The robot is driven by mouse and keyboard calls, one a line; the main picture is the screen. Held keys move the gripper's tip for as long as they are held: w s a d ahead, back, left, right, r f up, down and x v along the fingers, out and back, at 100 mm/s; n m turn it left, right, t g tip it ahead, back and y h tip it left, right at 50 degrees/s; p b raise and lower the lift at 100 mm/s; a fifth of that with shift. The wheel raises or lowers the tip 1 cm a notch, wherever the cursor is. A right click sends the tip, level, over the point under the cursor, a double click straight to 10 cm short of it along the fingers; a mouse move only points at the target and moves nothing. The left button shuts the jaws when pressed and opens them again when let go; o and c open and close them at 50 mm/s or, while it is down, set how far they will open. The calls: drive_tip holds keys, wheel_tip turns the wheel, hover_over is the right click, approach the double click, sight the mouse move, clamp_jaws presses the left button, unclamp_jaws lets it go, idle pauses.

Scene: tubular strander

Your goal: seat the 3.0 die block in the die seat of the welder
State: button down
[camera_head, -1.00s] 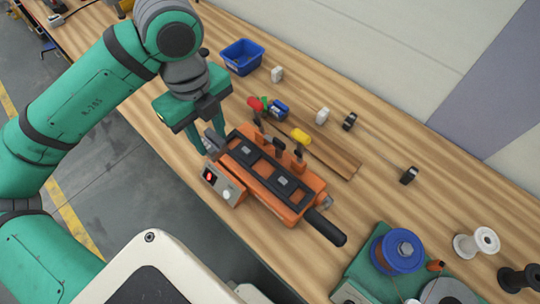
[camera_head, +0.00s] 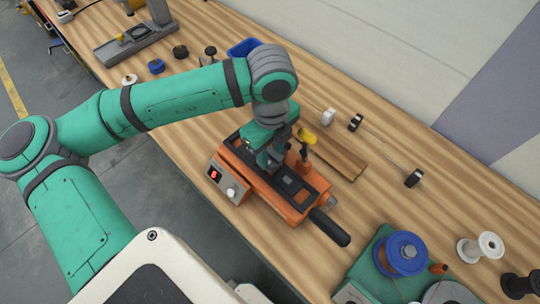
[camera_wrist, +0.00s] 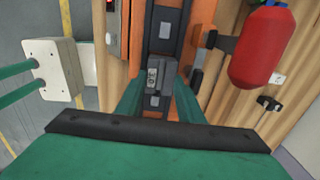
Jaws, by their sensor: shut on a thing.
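The orange welder (camera_head: 229,164) stands on the wooden bench, with a black rail along its top and a black handle at its right end. My gripper (camera_head: 268,163) points down over the middle of the welder and hides part of the rail. In the wrist view my gripper (camera_wrist: 157,98) has its green fingers shut on a small dark grey block with a light mark, the die block (camera_wrist: 153,77). The block appears over the black rail (camera_wrist: 163,47), which carries light grey squares. I cannot tell whether it touches the rail, nor read its size. The die seat is not clearly visible.
The control box (camera_head: 221,180) is at the welder's front left. A blue spool (camera_head: 402,252) sits on a green base to the right.

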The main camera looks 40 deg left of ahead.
drive_tip(key=shift+a+f, duration=0.1)
drive_tip(key=shift+f, duration=1)
drive_tip(key=shift+s+f, duration=0.1)
drive_tip(key=c, duration=1.2)
unclamp_jaws()
wheel_tip(320, 180, up, 12)
drive_tip(key=shift+s, duration=0.1)
